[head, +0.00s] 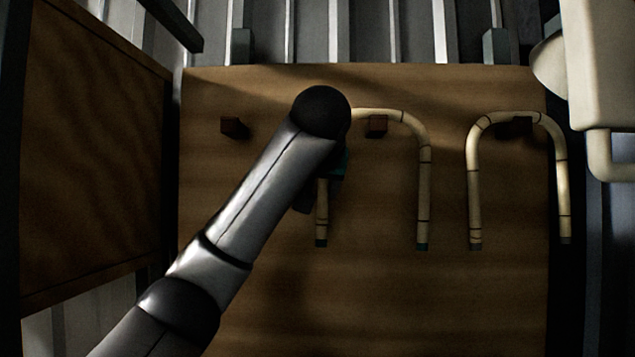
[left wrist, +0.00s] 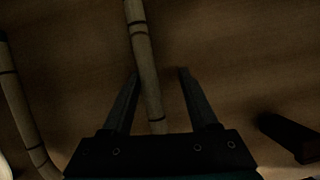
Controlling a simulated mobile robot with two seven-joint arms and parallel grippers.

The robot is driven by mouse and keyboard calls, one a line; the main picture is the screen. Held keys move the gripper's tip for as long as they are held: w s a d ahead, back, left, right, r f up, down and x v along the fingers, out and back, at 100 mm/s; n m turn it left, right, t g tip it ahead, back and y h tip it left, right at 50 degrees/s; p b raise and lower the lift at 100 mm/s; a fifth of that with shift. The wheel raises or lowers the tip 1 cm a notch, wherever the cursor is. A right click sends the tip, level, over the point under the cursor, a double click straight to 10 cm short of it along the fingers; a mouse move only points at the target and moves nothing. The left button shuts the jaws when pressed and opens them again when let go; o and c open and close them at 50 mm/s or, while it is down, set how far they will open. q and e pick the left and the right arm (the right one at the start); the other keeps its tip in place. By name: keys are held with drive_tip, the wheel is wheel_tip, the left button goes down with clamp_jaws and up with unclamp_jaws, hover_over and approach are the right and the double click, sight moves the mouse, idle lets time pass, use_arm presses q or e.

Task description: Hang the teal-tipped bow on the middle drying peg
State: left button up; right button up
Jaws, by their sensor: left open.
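A pale rattan bow (head: 424,180) with dark bands and dark teal-looking tips hangs upright, its arch over the middle peg (head: 377,127). My left arm hides its upper left part; its lower left leg shows below. In the left wrist view, a leg of the bow (left wrist: 141,45) runs between my left gripper's open fingers (left wrist: 160,72); I cannot tell whether they touch it. The other leg (left wrist: 22,105) shows at the left. In the head view my left gripper is mostly hidden behind my arm.
A second bow (head: 473,185) hangs on the right peg (head: 515,127). The left peg (head: 233,127) is bare and also shows in the left wrist view (left wrist: 288,135). A wooden panel (head: 90,150) stands at the left, and a pale rounded body (head: 600,70) at the upper right.

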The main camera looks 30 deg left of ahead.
use_arm(q)
drive_tip(key=b+v, duration=0.7)
drive_tip(key=v, duration=0.8)
idle(0.3)
drive_tip(key=shift+r, duration=0.1)
drive_tip(key=s+d+b, duration=0.4)
drive_tip(key=s+b, duration=0.3)
drive_tip(key=shift+s+d, duration=0.4)
idle(0.5)
